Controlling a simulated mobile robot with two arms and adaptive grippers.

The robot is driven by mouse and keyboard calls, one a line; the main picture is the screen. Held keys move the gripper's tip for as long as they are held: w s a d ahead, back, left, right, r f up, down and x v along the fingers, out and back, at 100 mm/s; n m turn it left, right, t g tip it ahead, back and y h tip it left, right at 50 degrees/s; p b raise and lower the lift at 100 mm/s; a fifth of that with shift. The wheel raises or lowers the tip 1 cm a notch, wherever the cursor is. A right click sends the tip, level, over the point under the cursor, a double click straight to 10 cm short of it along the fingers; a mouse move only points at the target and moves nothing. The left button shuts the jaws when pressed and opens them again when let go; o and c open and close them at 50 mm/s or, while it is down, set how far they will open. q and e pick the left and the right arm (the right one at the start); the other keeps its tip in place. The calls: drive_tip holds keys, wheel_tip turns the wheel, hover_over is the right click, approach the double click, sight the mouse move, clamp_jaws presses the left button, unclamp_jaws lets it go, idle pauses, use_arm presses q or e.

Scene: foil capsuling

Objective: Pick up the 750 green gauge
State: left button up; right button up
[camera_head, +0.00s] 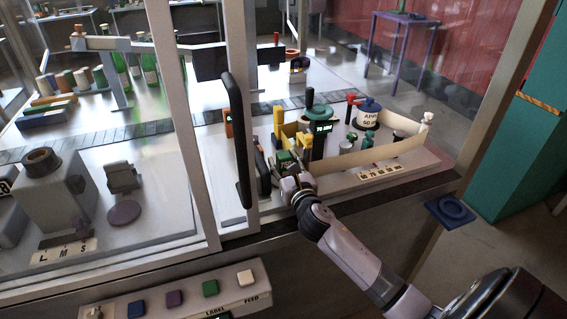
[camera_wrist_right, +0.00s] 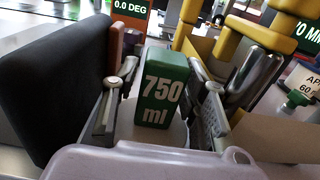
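The green gauge block marked "750 ml" (camera_wrist_right: 161,88) stands upright in the middle of the right wrist view. It also shows as a small dark green block (camera_head: 285,158) in the head view, partly hidden by my gripper. My right gripper (camera_wrist_right: 163,100) has its two fingers spread, one on each side of the block, with narrow gaps visible beside it. In the head view my right gripper (camera_head: 293,180) reaches over the front edge of the bench to the block. What is under the block is hidden. My left gripper is not in view.
A black door handle (camera_head: 240,140) and a dark panel (camera_wrist_right: 55,85) stand close on the left. Yellow parts (camera_head: 279,125) and a green display (camera_head: 319,128) are just behind.

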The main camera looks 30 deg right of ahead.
drive_tip(key=shift+s, duration=0.1)
drive_tip(key=shift+c, duration=0.6)
drive_tip(key=c, duration=0.8)
drive_tip(key=shift+r, duration=0.15)
